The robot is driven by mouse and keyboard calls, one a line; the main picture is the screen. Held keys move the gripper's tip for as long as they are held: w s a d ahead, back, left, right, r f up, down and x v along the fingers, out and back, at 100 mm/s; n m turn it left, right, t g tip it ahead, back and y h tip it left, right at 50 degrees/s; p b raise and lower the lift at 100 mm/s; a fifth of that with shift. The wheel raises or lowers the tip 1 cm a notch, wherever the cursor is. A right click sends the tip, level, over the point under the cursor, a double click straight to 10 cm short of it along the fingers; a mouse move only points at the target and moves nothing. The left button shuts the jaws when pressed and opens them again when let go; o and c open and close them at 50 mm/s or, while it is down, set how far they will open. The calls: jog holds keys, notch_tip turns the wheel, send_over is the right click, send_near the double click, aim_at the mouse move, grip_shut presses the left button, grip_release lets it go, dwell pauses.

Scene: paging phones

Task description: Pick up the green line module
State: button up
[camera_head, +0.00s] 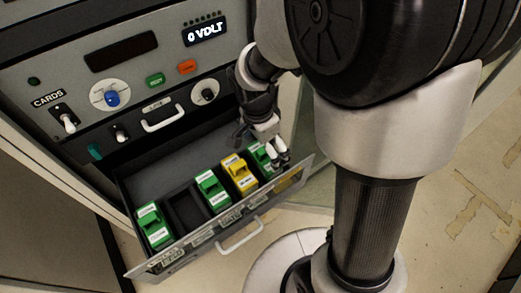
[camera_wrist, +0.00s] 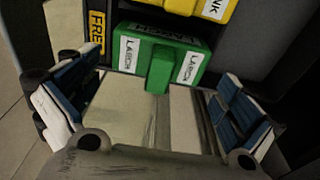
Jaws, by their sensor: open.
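Three green modules sit in the open drawer in the head view: one at the left end (camera_head: 153,226), one near the middle (camera_head: 212,190), and one at the right end (camera_head: 260,157), partly hidden by my gripper. My gripper (camera_head: 277,160) is over the right end of the drawer, at that last green module. In the wrist view a green module (camera_wrist: 150,62) with white labels and a raised central grip lies just ahead, between the lines of my two open fingers (camera_wrist: 155,88). The fingers are apart with nothing held. I cannot tell whether they touch the module.
A yellow module (camera_head: 239,173) sits beside the right-end green one. An empty dark slot (camera_head: 186,211) lies between the other green modules. The drawer front (camera_head: 205,238) has a white handle (camera_head: 240,236). A control panel (camera_head: 130,75) with switches and a "0 VOLT" display rises behind.

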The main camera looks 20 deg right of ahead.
aim_at(265, 156)
notch_tip(265, 156, down, 5)
jog(key=shift+d+f+b, duration=0.1)
jog(key=shift+d+b, duration=0.05)
jog(key=shift+b, duration=0.8)
jog(key=shift+c, duration=0.6)
jog(key=c, duration=0.8)
jog(key=shift+c, duration=0.2)
jog(key=shift+r, duration=0.25)
